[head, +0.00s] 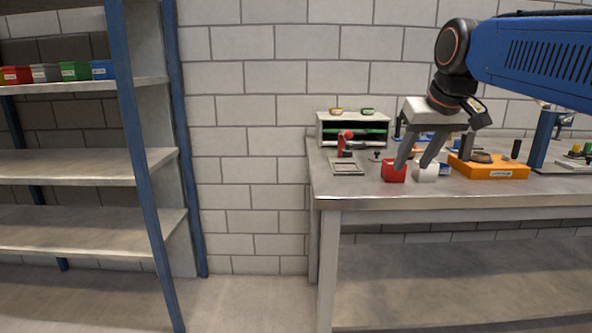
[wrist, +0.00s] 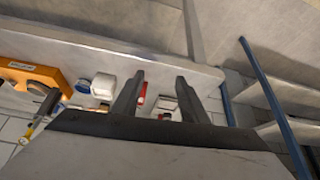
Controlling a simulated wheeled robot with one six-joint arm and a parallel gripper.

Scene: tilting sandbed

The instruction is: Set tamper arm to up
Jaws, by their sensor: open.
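A small red device with a red ball-like top (head: 346,140) stands on the workbench behind a small grey framed tray (head: 347,167). It may carry the tamper arm, but I cannot tell its position at this size. A red container (head: 394,171) and a white container (head: 426,172) stand to its right. My gripper (head: 411,166) is open, pointing down over or in front of these containers; contact cannot be told. In the wrist view, my open gripper (wrist: 160,78) has nothing clearly held between its fingers. The framed tray (wrist: 166,103) shows partly between them.
An orange box (head: 488,168) with a dark round piece on it stands to the right on the workbench (head: 450,187). A white open-front cabinet (head: 353,129) stands at the back left. Left of the bench is bare floor, then a blue-posted shelf (head: 80,163) with several coloured bins.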

